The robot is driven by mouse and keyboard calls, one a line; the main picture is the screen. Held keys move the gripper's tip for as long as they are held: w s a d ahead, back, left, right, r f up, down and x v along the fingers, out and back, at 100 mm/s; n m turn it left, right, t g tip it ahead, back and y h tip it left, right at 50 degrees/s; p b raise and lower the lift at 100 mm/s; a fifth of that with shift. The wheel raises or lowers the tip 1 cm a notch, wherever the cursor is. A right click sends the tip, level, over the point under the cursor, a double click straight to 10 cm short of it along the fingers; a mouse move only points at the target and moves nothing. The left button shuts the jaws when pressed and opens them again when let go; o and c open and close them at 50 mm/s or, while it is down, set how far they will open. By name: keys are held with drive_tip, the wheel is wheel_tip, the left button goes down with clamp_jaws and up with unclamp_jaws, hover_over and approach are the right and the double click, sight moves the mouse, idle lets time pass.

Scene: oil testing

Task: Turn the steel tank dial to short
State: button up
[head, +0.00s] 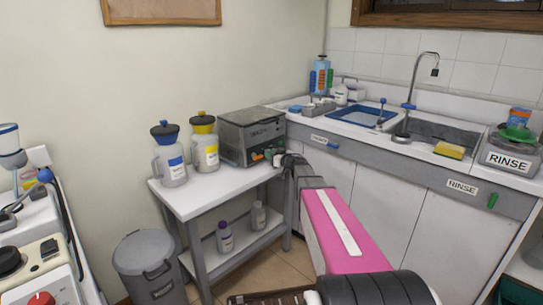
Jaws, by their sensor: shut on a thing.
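The steel tank (252,133) is a dark grey box with a lid. It stands at the back right of the white side table, and small coloured knobs (258,156) show low on its front. My pink arm reaches in from the bottom right. My gripper (281,160) is at the right end of the tank's front, low down by the knobs, and is shut on the dial there. The fingers hide most of the dial, and its setting is too small to read.
Small bottles (225,238) are on the lower shelf (240,246). A grey bin (150,265) stands at the left. The sink counter (345,135) lies close to the right.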

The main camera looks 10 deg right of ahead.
drive_tip(key=shift+n, duration=2.9)
drive_tip(key=o, duration=0.9)
drive_tip(key=shift+o, duration=0.2)
drive_tip(key=shift+d, duration=0.1)
drive_tip(key=v, duration=1)
drive_tip(key=shift+s+d, duration=0.2)
drive_tip(key=shift+s, duration=0.1)
